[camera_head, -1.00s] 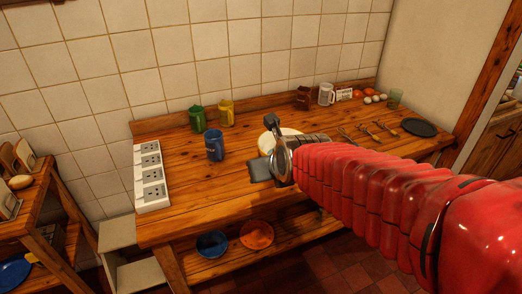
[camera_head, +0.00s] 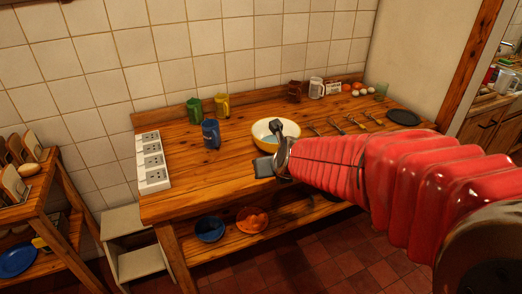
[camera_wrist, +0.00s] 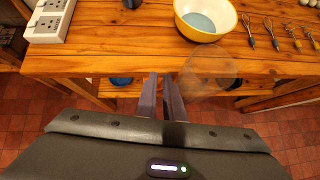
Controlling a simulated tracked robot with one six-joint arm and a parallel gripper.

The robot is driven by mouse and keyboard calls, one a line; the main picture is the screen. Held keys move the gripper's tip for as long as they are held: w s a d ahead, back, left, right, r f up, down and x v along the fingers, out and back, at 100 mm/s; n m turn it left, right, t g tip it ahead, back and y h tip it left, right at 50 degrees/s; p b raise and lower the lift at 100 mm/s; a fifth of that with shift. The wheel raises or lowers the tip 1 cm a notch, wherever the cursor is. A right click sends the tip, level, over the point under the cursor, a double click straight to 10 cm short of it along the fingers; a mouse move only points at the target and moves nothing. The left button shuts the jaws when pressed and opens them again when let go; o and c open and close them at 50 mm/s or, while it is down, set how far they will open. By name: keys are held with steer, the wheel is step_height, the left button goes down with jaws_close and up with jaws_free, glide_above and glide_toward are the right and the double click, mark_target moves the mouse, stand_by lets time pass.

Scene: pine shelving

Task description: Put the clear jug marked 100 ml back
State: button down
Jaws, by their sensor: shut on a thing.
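A clear, see-through jug (camera_wrist: 212,72) shows faintly in the wrist view, just right of my fingertips, in front of the table edge. My gripper (camera_wrist: 163,88) is shut on it, apparently at its handle side; the exact contact is hard to see. No 100 ml mark is readable. In the head view my gripper (camera_head: 268,149) is over the front part of the table (camera_head: 195,190), and the jug cannot be made out there.
A yellow-rimmed white bowl (camera_head: 262,130) stands just beyond my gripper. Blue (camera_head: 211,134), green (camera_head: 194,111) and yellow (camera_head: 221,105) mugs stand left. A whitish jug (camera_head: 317,88), eggs and a dark plate (camera_head: 404,117) are right.

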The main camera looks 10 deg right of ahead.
steer(key=shift+m+h, duration=0.7)
steer(key=w+d+f, duration=0.1)
steer(key=d+f, duration=0.1)
steer(key=w+d+f, duration=0.4)
steer(key=shift+d+f, duration=0.2)
steer(key=shift+f, duration=0.1)
steer(key=shift+w+d, duration=0.1)
steer(key=shift+d, duration=0.1)
